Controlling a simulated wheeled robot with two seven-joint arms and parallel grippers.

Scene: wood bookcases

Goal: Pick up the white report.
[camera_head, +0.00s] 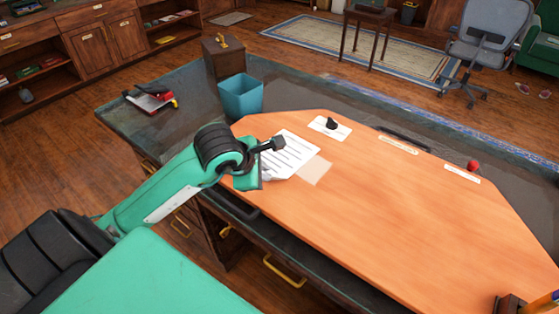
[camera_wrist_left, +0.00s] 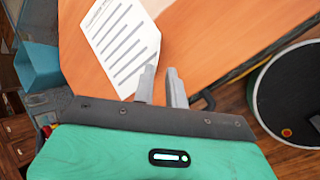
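The white report (camera_head: 290,155) is a sheet with dark printed lines. It lies flat on the orange desk top (camera_head: 370,225), near its left end. In the left wrist view the report (camera_wrist_left: 121,42) lies just beyond and left of the fingers. My left gripper (camera_head: 266,174) is at the report's near-left edge. In the left wrist view the left gripper (camera_wrist_left: 162,68) shows two grey fingers apart with nothing held between them. I cannot tell whether a finger touches the paper. My forearm and hand hide a little of the report in the head view. My right gripper is not in view.
A teal bin (camera_head: 241,95) and a wooden box (camera_head: 223,57) stand beyond the report. A pale square (camera_head: 315,170) lies beside it. A white card with a black object (camera_head: 330,126) is farther back. The desk's right part is mostly clear.

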